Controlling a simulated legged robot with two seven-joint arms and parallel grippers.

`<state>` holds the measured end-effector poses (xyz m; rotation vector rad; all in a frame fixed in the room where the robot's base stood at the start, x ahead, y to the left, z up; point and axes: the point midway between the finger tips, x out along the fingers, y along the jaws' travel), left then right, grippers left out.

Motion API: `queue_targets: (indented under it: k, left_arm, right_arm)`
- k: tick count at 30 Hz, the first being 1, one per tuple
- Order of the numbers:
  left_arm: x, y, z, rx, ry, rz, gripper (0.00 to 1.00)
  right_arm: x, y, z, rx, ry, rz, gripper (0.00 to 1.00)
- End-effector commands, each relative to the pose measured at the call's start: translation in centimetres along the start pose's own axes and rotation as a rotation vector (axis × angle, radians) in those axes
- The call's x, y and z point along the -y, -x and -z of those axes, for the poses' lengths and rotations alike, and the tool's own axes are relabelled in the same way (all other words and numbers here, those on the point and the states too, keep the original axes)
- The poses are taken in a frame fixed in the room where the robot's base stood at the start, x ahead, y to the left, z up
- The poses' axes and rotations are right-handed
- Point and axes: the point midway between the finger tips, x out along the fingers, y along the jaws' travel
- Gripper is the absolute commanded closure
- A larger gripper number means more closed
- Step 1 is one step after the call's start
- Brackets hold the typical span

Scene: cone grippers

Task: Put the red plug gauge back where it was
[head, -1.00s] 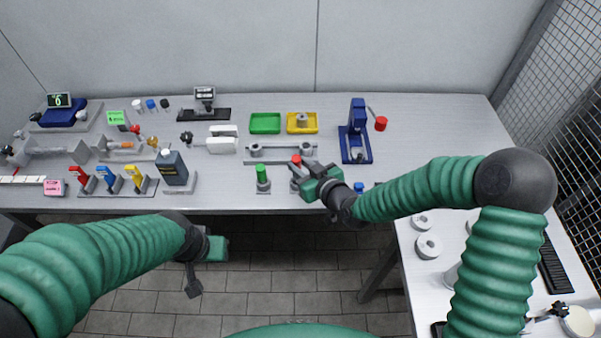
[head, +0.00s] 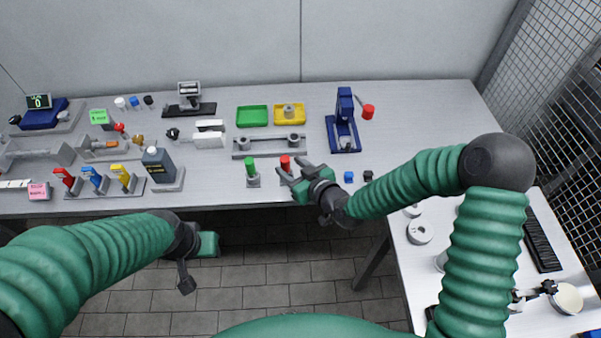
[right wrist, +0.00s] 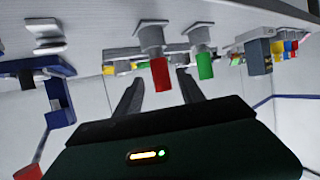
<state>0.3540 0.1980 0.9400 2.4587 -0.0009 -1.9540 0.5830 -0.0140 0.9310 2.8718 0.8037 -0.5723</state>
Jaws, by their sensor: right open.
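The red plug gauge (head: 285,162) stands upright near the front edge of the bench, beside the green plug gauge (head: 251,167). In the right wrist view, which is upside down, the red plug gauge (right wrist: 160,74) sits in a grey holder (right wrist: 151,37). The green one (right wrist: 204,66) is close by in its own holder. My right gripper (head: 290,167) is open, its fingers apart on either side of the red gauge, with gaps visible in the right wrist view. My left gripper (head: 200,247) hangs in front of the bench; its jaws are unclear.
Behind the gauges lie a grey bar fixture (head: 268,146), a green tray (head: 252,117) and a yellow tray (head: 289,115). A blue press (head: 343,125) stands to the right. Small blue (head: 349,177) and black (head: 368,176) blocks lie near the right arm.

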Motion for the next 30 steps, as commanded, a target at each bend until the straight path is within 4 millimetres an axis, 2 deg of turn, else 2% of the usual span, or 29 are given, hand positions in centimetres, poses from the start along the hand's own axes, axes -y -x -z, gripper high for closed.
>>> queue_targets:
  k: [6, 10, 15, 20, 23, 25, 27, 30]
  left_arm:
    - [0.0, 0.0, 0.0, 0.000, 0.000, 0.000, 0.64]
    - [0.0, 0.2, 0.0, 0.000, 0.000, 0.000, 0.64]
    - [0.0, 0.3, 0.1, 0.000, 0.000, 0.000, 0.64]
    - [0.0, 0.3, 0.1, 0.000, 0.000, 0.000, 0.64]
    - [0.0, 0.3, 0.1, 0.000, 0.000, 0.000, 0.64]
    - [0.0, 0.3, 0.1, 0.000, 0.000, 0.000, 0.64]
    - [0.0, 0.3, 0.1, 0.000, 0.000, 0.000, 0.64]
    - [0.0, 0.3, 0.1, 0.000, 0.000, 0.000, 0.64]
  right_arm:
    - [-0.1, 5.7, 0.1, 0.000, 0.003, -0.004, 0.54]
    - [-0.1, 8.6, 0.0, 0.001, 0.001, -0.003, 0.54]
    - [-0.1, 10.3, 0.0, 0.000, 0.000, -0.001, 0.54]
    - [-0.1, 10.5, -0.3, 0.019, 0.003, -0.003, 0.54]
    - [-1.1, 11.3, -3.1, 0.174, 0.014, -0.033, 0.54]
    - [-2.7, 13.2, -6.0, 0.362, 0.002, -0.093, 0.54]
    - [-4.5, 16.6, -8.2, 0.551, -0.057, -0.183, 0.54]
    - [-5.3, 21.7, -9.5, 0.749, -0.204, -0.296, 0.54]
